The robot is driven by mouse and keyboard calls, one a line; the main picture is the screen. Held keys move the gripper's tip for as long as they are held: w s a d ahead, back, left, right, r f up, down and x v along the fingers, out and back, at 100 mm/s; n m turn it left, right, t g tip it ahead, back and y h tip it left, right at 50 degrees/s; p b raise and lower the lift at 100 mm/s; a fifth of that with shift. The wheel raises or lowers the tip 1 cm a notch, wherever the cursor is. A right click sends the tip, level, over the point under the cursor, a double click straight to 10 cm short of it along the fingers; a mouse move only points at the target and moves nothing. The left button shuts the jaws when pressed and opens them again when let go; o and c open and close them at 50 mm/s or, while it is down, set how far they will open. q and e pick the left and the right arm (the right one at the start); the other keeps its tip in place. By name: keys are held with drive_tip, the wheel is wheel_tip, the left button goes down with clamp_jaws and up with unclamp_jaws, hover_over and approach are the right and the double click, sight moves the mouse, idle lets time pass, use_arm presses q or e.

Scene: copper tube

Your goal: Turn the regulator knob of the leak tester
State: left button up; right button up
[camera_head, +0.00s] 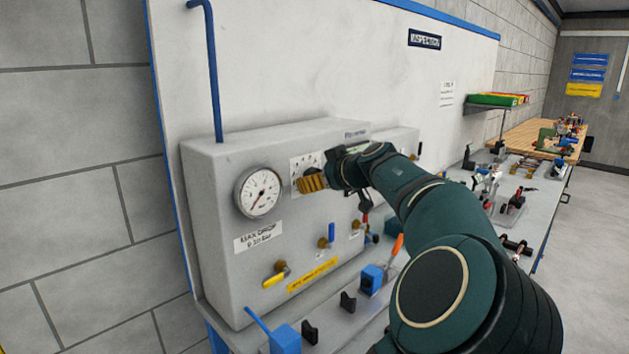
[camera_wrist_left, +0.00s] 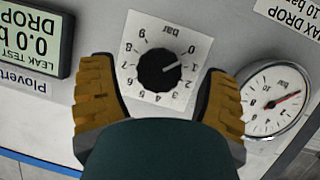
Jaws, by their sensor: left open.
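The regulator knob (camera_wrist_left: 160,70) is round and black, on a white square dial marked in bar, seen upside down in the left wrist view. Its white pointer line points close to the 1. My left gripper (camera_wrist_left: 157,78) is open, with one yellow finger on each side of the knob. Gaps show between fingers and knob, and depth is hard to judge. In the head view the left gripper (camera_head: 313,183) is at the panel and hides the knob. Part of the dial plate (camera_head: 303,161) shows. The leak tester (camera_head: 215,170) is a light grey box. My right gripper is not in view.
A round gauge (camera_head: 259,193) is beside the dial. Below are a yellow-handled valve (camera_head: 276,275) and a blue-handled valve (camera_head: 329,236). A digital leak test display (camera_wrist_left: 33,40) shows at the wrist view's left. Blue blocks and black holders stand on the bench in front.

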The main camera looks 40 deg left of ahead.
use_arm(q)
drive_tip(key=shift+x, duration=1.05)
drive_tip(key=c, duration=1.2)
